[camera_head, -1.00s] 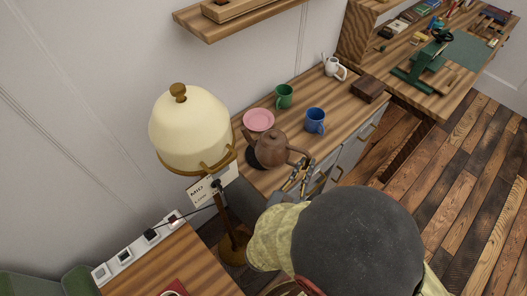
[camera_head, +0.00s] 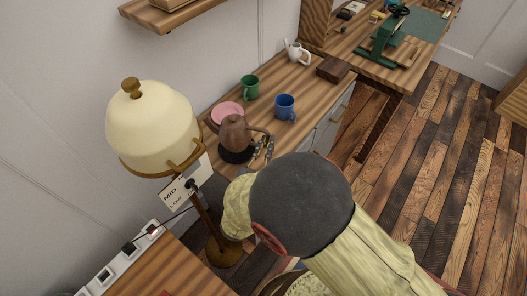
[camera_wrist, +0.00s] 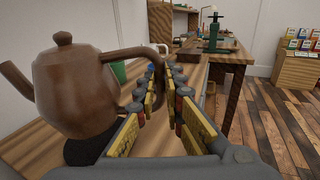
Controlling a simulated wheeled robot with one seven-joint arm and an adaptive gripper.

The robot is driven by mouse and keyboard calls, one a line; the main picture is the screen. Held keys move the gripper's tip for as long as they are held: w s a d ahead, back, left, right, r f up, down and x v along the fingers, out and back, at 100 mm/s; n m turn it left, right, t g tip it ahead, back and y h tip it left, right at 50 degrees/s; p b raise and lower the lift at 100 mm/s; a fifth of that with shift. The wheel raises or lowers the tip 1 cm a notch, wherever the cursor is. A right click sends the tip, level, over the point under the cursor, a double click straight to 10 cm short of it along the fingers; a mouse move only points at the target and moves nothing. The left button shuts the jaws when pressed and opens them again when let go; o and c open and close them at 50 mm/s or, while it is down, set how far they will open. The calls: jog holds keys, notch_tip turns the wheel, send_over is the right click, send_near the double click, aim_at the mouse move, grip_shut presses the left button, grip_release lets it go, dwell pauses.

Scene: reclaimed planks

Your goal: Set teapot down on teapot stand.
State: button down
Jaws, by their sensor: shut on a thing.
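The brown teapot (camera_head: 234,131) is upright over the black round teapot stand (camera_head: 236,157) on the wooden counter. In the wrist view the teapot (camera_wrist: 75,92) fills the left side, with the dark stand (camera_wrist: 84,151) below it. I cannot tell whether its base touches the stand or hovers just above. My gripper (camera_head: 263,146) is at the teapot's handle side, shut on the handle. In the wrist view my gripper's fingers (camera_wrist: 160,95) reach forward beside the curved handle, and the exact contact is partly hidden.
A pink plate (camera_head: 226,112) lies close behind the teapot. A green mug (camera_head: 250,87), a blue mug (camera_head: 285,107), a white jug (camera_head: 298,54) and a dark wooden box (camera_head: 333,69) stand farther along the counter. A cream-shaded lamp (camera_head: 152,128) stands close on the left.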

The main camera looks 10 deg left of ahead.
jog(key=shift+w+a+f+b, duration=0.2)
jog(key=shift+w+f+b, duration=0.35)
jog(key=shift+f, duration=0.55)
jog(key=shift+w+a+f+b, duration=0.25)
jog(key=shift+w+f+b, duration=0.3)
jog(key=shift+f, duration=0.5)
jog(key=shift+w+a+f+b, duration=0.2)
jog(key=shift+w+f+b, duration=0.3)
jog(key=shift+f, duration=0.75)
jog(key=c, duration=2)
grip_release()
jog(key=shift+s+d, duration=0.1)
jog(key=shift+o, duration=0.5)
jog(key=s+p, duration=0.1)
jog(key=s, duration=0.3)
jog(key=s+a+p, duration=0.1)
jog(key=s, duration=0.3)
jog(key=s+a+p, duration=0.1)
jog(key=s, duration=0.3)
